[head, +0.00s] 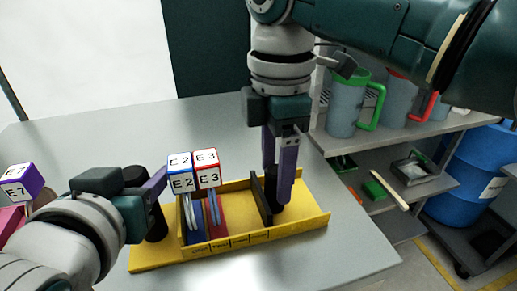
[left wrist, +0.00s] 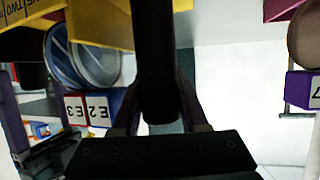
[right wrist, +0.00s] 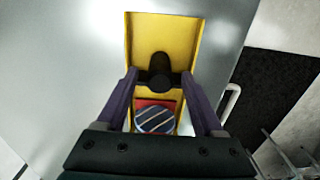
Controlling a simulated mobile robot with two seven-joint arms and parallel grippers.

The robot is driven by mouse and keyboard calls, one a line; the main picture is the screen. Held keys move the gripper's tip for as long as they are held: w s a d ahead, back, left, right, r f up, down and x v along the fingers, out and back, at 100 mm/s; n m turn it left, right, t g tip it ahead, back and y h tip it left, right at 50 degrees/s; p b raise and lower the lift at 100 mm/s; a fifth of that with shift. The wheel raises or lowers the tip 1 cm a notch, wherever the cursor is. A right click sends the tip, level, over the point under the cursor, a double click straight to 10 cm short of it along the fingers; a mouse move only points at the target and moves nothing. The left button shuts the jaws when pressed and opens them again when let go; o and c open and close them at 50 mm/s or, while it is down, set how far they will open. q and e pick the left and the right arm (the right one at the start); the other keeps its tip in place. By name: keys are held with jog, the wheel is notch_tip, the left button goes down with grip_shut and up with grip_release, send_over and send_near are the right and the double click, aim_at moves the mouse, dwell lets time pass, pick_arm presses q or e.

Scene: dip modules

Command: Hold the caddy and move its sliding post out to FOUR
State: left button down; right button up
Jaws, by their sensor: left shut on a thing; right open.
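The yellow caddy (head: 300,222) stands on the grey table, with small labels along its front edge, too small to read surely. My left gripper (head: 156,184) is shut on the black upright handle (head: 156,220) at the caddy's left end; the handle fills the jaws in the left wrist view (left wrist: 155,60). The sliding post, a dark plate (head: 261,198) with a black knob (right wrist: 160,66), stands right of the modules. My right gripper (head: 280,195) is open, its fingers pointing down on either side of the knob. A blue E2 module (head: 181,183) and red E3 module (head: 207,178) stand upright inside.
A purple-topped E7 module (head: 20,183) stands at the far left. Shelves at the right hold jugs with green (head: 345,105) and red handles. A blue barrel (head: 480,175) stands beyond. The caddy's right end is empty, with bare table in front.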

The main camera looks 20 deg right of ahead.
notch_tip(320, 180, up, 12)
jog(key=shift+f, duration=0.15)
dwell(0.4)
pick_arm(q)
jog(key=c, duration=0.8)
grip_release()
jog(key=shift+r, duration=0.1)
pick_arm(e)
notch_tip(320, 180, up, 8)
jog(key=p, duration=0.8)
send_over(276, 169)
pick_arm(q)
notch_tip(276, 169, up, 7)
jog(key=shift+r, duration=0.15)
